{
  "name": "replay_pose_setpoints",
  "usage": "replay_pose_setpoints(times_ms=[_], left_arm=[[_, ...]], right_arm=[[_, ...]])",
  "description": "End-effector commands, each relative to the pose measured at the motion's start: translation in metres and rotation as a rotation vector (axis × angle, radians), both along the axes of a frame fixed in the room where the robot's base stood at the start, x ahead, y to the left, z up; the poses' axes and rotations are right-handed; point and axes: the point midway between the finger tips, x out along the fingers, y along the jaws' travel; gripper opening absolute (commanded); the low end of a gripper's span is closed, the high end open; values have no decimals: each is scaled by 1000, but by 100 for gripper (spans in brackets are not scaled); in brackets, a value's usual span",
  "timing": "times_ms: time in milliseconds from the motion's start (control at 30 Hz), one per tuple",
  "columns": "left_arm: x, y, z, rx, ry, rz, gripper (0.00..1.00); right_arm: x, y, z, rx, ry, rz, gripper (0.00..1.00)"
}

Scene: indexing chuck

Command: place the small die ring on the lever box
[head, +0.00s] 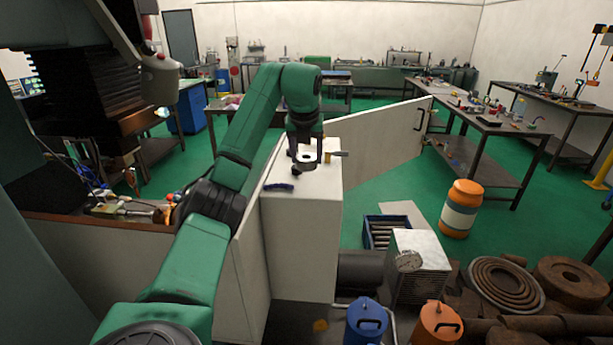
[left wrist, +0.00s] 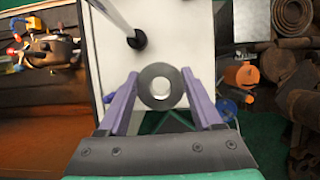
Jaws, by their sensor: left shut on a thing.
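My left gripper (head: 306,162) is above the top of the pale lever box (head: 300,240) in the head view. Its two purple fingers (left wrist: 160,90) are shut on the small die ring (left wrist: 160,70), a dark grey ring with a round hole. The ring lies flat between the fingertips, and the white top shows through its hole. I cannot tell whether the ring touches the top. A rod with a dark round base (left wrist: 137,40) stands just beyond the ring in the left wrist view. My right gripper is not in view.
A small dark blue piece (head: 278,187) lies on the box top. A blue crate (head: 378,232), a whitish block (head: 420,250) and an orange-and-white drum (head: 460,208) stand to the right. Rusty rings and cylinders (head: 570,283) fill the lower right. Green floor is free behind.

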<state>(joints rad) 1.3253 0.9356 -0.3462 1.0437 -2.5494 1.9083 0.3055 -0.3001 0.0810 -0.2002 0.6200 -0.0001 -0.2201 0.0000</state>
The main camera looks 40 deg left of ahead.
Motion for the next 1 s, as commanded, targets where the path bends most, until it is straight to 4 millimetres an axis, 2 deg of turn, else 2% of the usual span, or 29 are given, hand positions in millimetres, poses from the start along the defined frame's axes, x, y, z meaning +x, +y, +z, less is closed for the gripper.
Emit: replay_pose_setpoints(times_ms=[33,400,733,767,800,833,1000], left_arm=[[-1,1,-9,1,1,1,0],[0,0,-57,1,-2,0,0],[0,1,-61,1,-3,1,0],[0,0,-61,0,-1,1,78],[0,0,-61,0,0,1,93],[0,0,-61,0,0,1,97],[0,0,-61,0,0,1,97]], right_arm=[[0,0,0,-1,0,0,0],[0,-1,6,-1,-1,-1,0],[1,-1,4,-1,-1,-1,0],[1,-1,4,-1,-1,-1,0],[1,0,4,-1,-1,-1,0],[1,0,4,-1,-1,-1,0],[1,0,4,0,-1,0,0]])
